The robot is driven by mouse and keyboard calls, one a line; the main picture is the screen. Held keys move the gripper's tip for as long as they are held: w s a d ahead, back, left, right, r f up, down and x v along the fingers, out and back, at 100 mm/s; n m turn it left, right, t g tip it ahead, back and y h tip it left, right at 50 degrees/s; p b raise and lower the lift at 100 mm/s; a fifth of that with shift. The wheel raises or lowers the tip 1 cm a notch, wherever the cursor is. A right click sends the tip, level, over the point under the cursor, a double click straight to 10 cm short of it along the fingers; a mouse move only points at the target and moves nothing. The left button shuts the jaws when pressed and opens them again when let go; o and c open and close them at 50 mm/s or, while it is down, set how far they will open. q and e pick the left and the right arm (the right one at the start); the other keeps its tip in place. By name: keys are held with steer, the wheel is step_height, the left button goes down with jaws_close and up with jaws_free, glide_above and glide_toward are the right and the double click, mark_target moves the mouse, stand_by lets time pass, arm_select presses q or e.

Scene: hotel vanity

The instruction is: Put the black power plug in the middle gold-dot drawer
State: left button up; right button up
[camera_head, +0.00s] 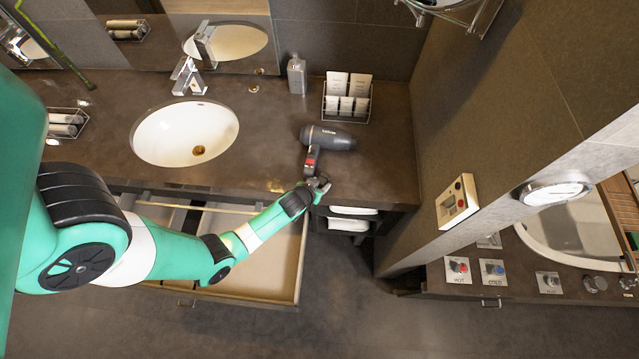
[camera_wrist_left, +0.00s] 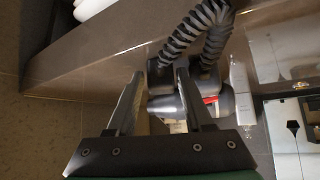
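My left gripper (camera_head: 319,187) is at the counter's front edge, just below the handle of a dark grey hair dryer (camera_head: 333,138). In the left wrist view its two fingers (camera_wrist_left: 160,78) are apart. A black block, perhaps the black power plug (camera_wrist_left: 158,70), shows just beyond and between the fingertips beside a coiled black cord (camera_wrist_left: 195,32); I cannot tell whether they touch it. A wide drawer (camera_head: 272,262) under the counter is pulled open, partly covered by my left arm. A small gold patch (camera_head: 275,186) shows on the counter edge above it. My right gripper is out of view.
A white sink (camera_head: 184,134) with a chrome tap (camera_head: 188,77) is left of the hair dryer. A soap bottle (camera_head: 297,75) and a wire rack (camera_head: 346,101) stand at the back. Shelves with white towels (camera_head: 350,223) are right of the drawer. A wall bounds the right side.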

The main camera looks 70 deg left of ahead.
arm_select(q)
steer(key=shift+r, duration=0.25)
steer(key=shift+s+d+r+p, duration=0.15)
steer(key=shift+d+r+p, duration=0.1)
steer(key=shift+p, duration=0.15)
steer(key=p+v, duration=0.2)
steer(key=v, duration=0.9)
steer(key=shift+p, duration=0.4)
steer(key=shift+s, duration=0.1)
